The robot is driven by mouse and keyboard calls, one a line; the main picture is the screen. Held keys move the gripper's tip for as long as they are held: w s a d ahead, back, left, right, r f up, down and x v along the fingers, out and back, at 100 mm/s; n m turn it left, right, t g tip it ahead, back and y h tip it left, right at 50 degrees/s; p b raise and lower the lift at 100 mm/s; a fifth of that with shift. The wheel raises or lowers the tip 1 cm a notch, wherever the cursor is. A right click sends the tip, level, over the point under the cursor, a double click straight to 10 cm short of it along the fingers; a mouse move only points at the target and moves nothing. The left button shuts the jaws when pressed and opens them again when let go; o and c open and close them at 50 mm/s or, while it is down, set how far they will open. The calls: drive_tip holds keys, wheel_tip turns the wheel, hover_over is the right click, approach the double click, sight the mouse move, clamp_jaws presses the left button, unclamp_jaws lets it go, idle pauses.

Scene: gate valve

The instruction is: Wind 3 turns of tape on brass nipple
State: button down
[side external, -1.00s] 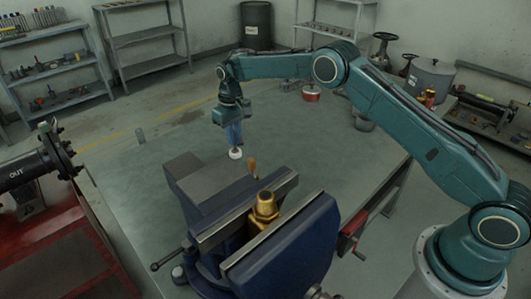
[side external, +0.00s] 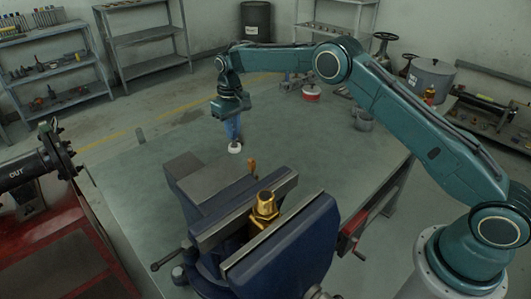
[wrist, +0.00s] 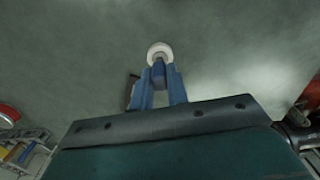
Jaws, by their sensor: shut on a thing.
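The brass nipple (side external: 265,205) stands upright, clamped between the jaws of the blue vise (side external: 280,250) in the side view. My gripper (side external: 235,145) is above the table, behind and to the left of the vise, pointing down. Its blue fingers are shut on a white tape roll (side external: 235,149). The wrist view shows the white roll (wrist: 159,50) at the fingertips (wrist: 158,72), with a blue centre between them. The roll is apart from the nipple. I cannot tell whether any tape is on the nipple's thread.
A small brownish upright piece (side external: 252,166) stands just behind the vise jaws. A red-and-white tin (side external: 311,93) and a grey cup (side external: 363,120) are at the table's far right. The green tabletop (side external: 145,190) left of the vise is mostly clear.

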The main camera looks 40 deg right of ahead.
drive_tip(key=s+a+r, duration=0.8)
drive_tip(key=a+r, duration=0.4)
drive_tip(key=s+a+r, duration=0.8)
drive_tip(key=a+r, duration=0.3)
drive_tip(key=r, duration=0.2)
drive_tip(key=s+a+r, duration=0.3)
drive_tip(key=s+r, duration=0.2)
drive_tip(key=s, duration=0.4)
drive_tip(key=s+f, duration=0.3)
drive_tip(key=s, duration=0.8)
drive_tip(key=shift+s+d, duration=0.25)
drive_tip(key=shift+d, duration=0.05)
drive_tip(key=shift+f, duration=0.3)
drive_tip(key=shift+f, duration=2.25)
drive_tip(key=shift+d, duration=0.45)
